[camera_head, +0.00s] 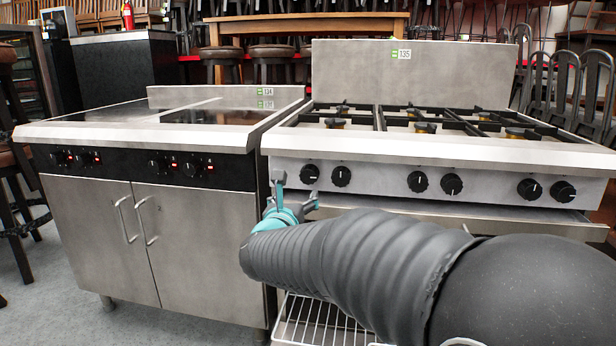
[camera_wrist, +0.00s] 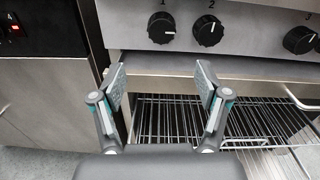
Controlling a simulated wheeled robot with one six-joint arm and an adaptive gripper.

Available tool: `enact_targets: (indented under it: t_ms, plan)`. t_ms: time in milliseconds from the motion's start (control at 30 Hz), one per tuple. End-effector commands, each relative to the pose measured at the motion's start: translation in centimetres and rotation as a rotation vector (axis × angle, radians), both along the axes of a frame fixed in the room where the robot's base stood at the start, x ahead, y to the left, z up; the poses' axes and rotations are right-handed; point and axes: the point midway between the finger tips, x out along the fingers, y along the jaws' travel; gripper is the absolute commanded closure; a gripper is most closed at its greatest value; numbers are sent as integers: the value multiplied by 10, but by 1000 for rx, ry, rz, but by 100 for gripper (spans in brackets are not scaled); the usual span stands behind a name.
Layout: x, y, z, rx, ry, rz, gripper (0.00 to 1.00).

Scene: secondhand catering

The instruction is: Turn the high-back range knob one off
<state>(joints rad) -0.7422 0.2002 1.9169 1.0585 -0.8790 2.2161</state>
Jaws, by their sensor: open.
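The high-back range (camera_head: 425,150) has a tall back panel and a row of black knobs on its front. Knob one (camera_head: 309,173) is the leftmost. In the wrist view, knob one (camera_wrist: 161,27) sits under a "1" label, with a short white mark on its lower right side. My gripper (camera_head: 294,190) is in front of the range's left end. In the wrist view my gripper (camera_wrist: 160,80) is open and empty. Its fingers are spread below knob one and apart from it. No part of knob one is hidden in the wrist view.
Knob two (camera_wrist: 207,30) is close to the right of knob one, and knob three (camera_wrist: 299,40) is farther right. A steel ledge and a wire rack (camera_wrist: 170,122) are below the panel. A lower appliance (camera_head: 150,235) with red-lit controls stands on the left.

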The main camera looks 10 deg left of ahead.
Motion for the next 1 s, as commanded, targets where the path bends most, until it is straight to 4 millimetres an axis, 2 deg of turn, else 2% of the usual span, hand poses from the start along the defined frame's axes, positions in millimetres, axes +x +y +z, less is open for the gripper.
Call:
enact_targets:
  t_ms: [100, 267, 800, 1000]
  plan:
    - [0, -2, 2, 69, -10, -11, 25]
    - [9, -2, 2, 89, -9, -10, 25]
    - [103, -3, 3, 86, -8, -9, 25]
    - [128, -2, 3, 85, -9, -8, 25]
